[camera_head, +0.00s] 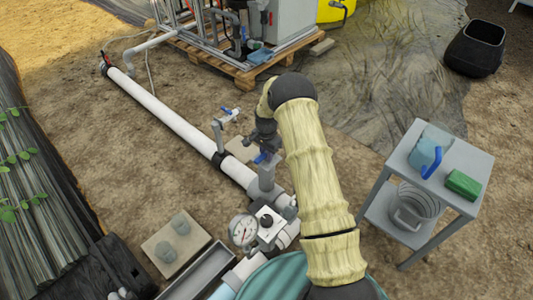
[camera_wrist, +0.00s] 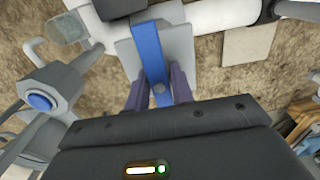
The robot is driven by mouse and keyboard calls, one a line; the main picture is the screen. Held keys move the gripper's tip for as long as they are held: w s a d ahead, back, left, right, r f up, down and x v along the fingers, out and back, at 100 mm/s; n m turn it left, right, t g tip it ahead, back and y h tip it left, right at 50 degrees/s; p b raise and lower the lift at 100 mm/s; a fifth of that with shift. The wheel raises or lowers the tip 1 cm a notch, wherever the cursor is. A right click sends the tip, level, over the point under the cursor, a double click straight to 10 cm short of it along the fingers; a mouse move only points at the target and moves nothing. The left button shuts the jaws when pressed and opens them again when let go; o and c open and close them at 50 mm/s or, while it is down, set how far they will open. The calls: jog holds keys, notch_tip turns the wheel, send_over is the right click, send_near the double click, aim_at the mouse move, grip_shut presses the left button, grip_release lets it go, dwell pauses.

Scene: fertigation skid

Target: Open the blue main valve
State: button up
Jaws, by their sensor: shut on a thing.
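The blue main valve's handle (camera_wrist: 149,50) is a flat blue lever in the wrist view. It points from the grey valve body (camera_wrist: 122,48) toward my gripper (camera_wrist: 159,92), crosswise to the white pipe. The dark fingers stand on either side of the lever's near end, shut on it.
A pressure gauge (camera_head: 243,229) is in front. A grey cart (camera_head: 463,205) stands right, with a blue jug (camera_head: 425,155) and a green box (camera_head: 463,184). Bare soil lies between.

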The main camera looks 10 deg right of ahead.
jog(key=shift+s+n+p, duration=0.1)
jog(key=shift+n+p, duration=0.3)
jog(key=shift+n, duration=0.2)
jog(key=n+p, duration=0.1)
jog(key=n, duration=0.2)
jog(key=shift+a, duration=0.1)
jog(key=n+p, duration=0.2)
jog(key=n, duration=0.3)
jog(key=shift+s+f, duration=0.1)
jog(key=shift+f, duration=0.05)
jog(key=n+p, duration=0.1)
jog(key=n, duration=0.4)
jog(key=shift+n, duration=0.3)
jog(key=n+p, duration=0.1)
jog(key=n, duration=0.3)
jog(key=shift+f+n, duration=0.15)
jog(key=shift+n, duration=0.25)
